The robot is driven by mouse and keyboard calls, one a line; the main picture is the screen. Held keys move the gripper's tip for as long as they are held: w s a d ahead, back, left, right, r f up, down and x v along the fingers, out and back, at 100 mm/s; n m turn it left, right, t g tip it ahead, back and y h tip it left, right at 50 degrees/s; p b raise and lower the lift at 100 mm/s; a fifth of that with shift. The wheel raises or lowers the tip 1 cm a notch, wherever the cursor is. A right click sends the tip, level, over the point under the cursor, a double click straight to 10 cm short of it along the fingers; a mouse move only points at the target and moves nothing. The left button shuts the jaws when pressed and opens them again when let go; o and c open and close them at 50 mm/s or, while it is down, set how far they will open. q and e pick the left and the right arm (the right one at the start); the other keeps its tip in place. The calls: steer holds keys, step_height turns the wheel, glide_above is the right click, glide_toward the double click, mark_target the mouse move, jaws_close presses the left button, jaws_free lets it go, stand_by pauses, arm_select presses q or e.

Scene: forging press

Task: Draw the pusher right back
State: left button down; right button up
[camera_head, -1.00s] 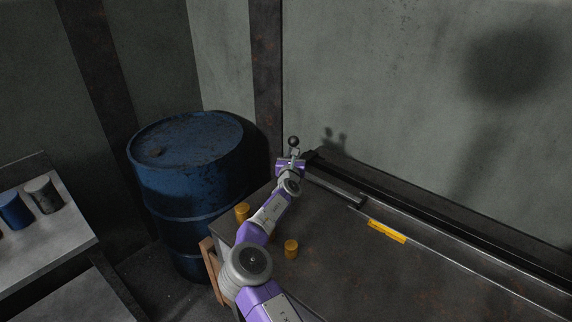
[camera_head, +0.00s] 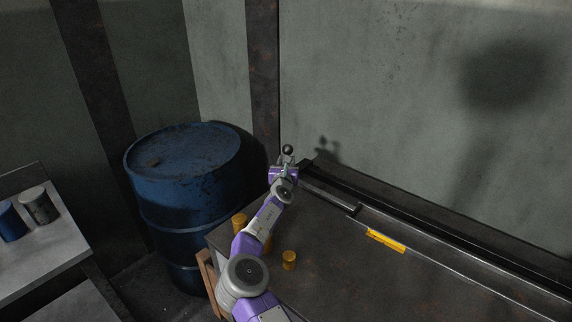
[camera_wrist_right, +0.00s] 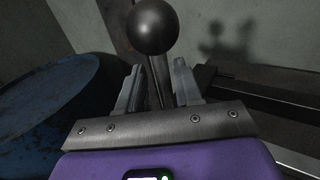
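The pusher's handle is a dark ball knob (camera_head: 288,149) on a thin upright stem, at the far left end of the dark rail on the bench. The knob fills the top middle of the right wrist view (camera_wrist_right: 153,26). My right gripper (camera_head: 285,167) is below the knob, with its two fingers (camera_wrist_right: 159,85) on either side of the stem. The pusher's grey bar (camera_head: 330,197) runs right from there along the rail and ends left of the yellow label (camera_head: 386,241). My left gripper is not in view.
A blue drum (camera_head: 180,180) stands left of the bench (camera_head: 350,280). Orange cylinders (camera_head: 289,260) stand on the bench close to my right arm. A side table (camera_head: 50,250) at the left holds blue and grey cylinders. The wall is close behind the rail (camera_head: 440,220).

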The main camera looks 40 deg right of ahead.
steer(key=shift+s+a, duration=0.1)
steer(key=shift+p+v, duration=0.4)
steer(key=shift+v, duration=3.3)
